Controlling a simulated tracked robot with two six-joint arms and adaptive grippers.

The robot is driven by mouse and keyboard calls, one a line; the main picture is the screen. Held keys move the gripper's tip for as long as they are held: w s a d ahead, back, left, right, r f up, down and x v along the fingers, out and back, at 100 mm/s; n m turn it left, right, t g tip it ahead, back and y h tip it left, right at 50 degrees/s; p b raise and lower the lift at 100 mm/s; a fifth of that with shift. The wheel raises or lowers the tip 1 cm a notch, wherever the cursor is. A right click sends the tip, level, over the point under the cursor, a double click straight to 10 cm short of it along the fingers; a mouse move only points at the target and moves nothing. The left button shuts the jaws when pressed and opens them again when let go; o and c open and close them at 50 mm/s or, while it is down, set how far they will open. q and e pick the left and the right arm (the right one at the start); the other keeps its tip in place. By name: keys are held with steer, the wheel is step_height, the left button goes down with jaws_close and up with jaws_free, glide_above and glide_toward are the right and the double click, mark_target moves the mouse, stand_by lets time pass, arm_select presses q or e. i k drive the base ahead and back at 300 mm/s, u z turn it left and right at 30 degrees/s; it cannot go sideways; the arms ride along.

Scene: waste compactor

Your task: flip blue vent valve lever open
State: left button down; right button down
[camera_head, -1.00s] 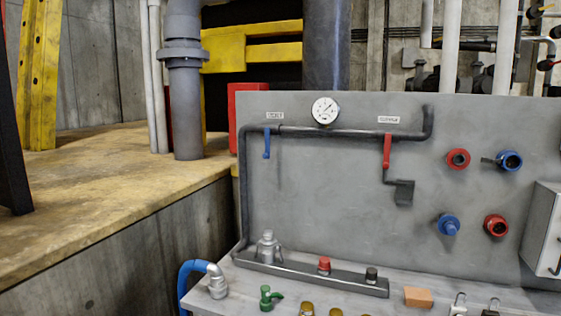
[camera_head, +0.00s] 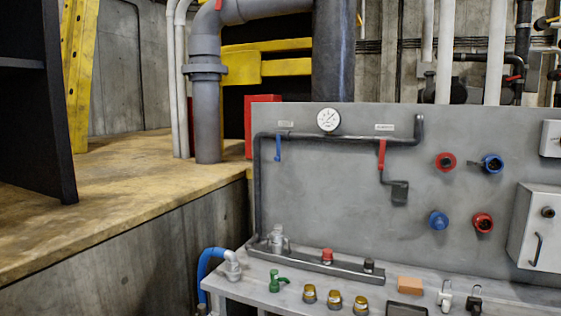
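The blue vent valve lever (camera_head: 278,148) hangs straight down from the dark pipe (camera_head: 340,138) at the upper left of the grey panel (camera_head: 320,190). A small white label (camera_head: 285,124) sits just above it, too small to read. A red lever (camera_head: 381,155) hangs down from the same pipe further right, under another label (camera_head: 384,127). A round white gauge (camera_head: 328,120) stands on the pipe between the two levers. Neither gripper shows in the head view, so nothing is seen touching the levers.
The bench below the panel holds a green valve (camera_head: 277,281), several brass fittings, an orange block (camera_head: 410,285) and a dark tray (camera_head: 406,311). A blue hose (camera_head: 207,266) curves at its left end. A grey box (camera_head: 535,232) juts out at right.

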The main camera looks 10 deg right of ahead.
mark_target(277, 158)
steer(key=u, duration=0.1)
steer(key=i, duration=0.9)
